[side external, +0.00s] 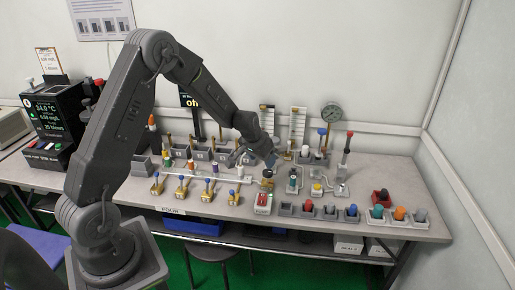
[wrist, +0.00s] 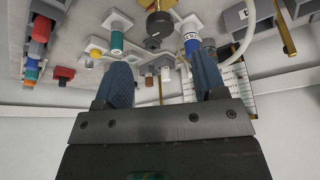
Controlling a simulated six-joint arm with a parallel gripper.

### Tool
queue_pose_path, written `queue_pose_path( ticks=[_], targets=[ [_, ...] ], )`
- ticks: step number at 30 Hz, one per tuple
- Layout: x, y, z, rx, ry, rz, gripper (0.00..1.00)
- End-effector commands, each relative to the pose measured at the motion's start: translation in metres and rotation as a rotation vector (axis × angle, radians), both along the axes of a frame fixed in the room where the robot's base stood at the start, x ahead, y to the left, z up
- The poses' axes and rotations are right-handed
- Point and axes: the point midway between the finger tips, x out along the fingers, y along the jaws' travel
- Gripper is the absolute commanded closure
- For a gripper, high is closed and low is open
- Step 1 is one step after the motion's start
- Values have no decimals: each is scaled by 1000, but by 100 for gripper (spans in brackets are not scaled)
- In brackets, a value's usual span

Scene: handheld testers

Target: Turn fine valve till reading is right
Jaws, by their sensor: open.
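My gripper (side external: 272,163) hangs over the middle of the bench, its two blue fingers apart and nothing between them; the fingers also show in the wrist view (wrist: 163,80). A round brass piece with a dark band (side external: 267,174) stands close below the fingertips; a similar brass and black knob shows in the wrist view (wrist: 160,24), beyond the fingers. I cannot tell which fitting is the fine valve.
A red-topped box (side external: 263,202) sits in front of my gripper. Several coloured plugs in grey holders (side external: 330,211) line the front right. Two upright scales (side external: 298,124) stand behind. A black instrument with a lit screen (side external: 52,117) is far left. Pipework (side external: 220,178) crosses the bench.

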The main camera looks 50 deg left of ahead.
Motion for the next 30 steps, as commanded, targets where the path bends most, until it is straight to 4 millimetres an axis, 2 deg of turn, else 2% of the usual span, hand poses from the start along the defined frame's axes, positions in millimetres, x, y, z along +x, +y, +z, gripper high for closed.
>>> queue_pose_path(
  ticks=[3,10,25,30],
  targets=[
    [-10,-2,25,2,-3,-1,35],
    [-21,-6,52,0,1,0,35],
    [-22,-6,57,-12,7,19,35],
    [-5,-3,57,-112,55,218,35]
  ],
)
